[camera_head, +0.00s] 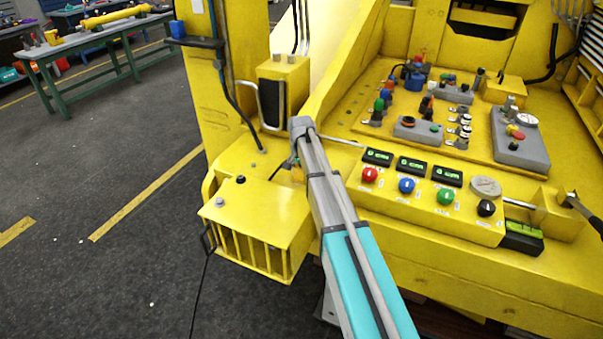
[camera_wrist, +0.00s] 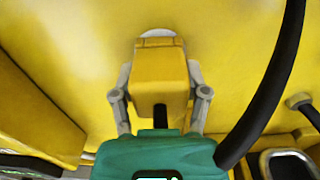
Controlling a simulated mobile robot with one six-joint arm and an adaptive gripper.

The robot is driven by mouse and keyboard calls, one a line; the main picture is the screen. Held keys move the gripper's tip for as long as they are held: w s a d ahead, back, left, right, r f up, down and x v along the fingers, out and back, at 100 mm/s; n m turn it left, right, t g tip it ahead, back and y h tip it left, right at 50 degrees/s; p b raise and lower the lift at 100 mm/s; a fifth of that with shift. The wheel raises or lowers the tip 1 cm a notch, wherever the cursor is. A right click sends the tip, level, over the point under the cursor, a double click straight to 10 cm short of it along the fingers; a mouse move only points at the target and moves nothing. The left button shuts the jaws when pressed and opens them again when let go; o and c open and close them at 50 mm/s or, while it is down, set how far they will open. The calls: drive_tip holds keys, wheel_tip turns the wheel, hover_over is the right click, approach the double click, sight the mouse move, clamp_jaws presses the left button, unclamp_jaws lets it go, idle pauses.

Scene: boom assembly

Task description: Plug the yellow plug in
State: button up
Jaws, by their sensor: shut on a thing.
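The yellow plug (camera_wrist: 160,75) is in the middle of the wrist view, between the two grey fingers of my gripper (camera_wrist: 160,92). My gripper is shut on its sides. A black cable end comes out of the plug toward my green gripper body. A pale round part (camera_wrist: 158,33), possibly a socket, shows just beyond the plug's far end against a yellow surface. I cannot tell whether the plug is seated in it. In the head view my gripper (camera_head: 293,165) is low behind my arm's end, over the yellow machine, and mostly hides the plug.
A yellow box with a slotted front (camera_head: 258,228) stands left of my arm. A button panel (camera_head: 425,205) lies to the right. A thick black hose (camera_wrist: 268,95) curves close on the right in the wrist view. An upright yellow column (camera_head: 220,100) stands behind.

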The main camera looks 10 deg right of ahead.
drive_tip(key=shift+f, duration=0.1)
idle(0.4)
drive_tip(key=o, duration=1.4)
drive_tip(key=shift+c, duration=0.2)
drive_tip(key=shift+w, duration=0.1)
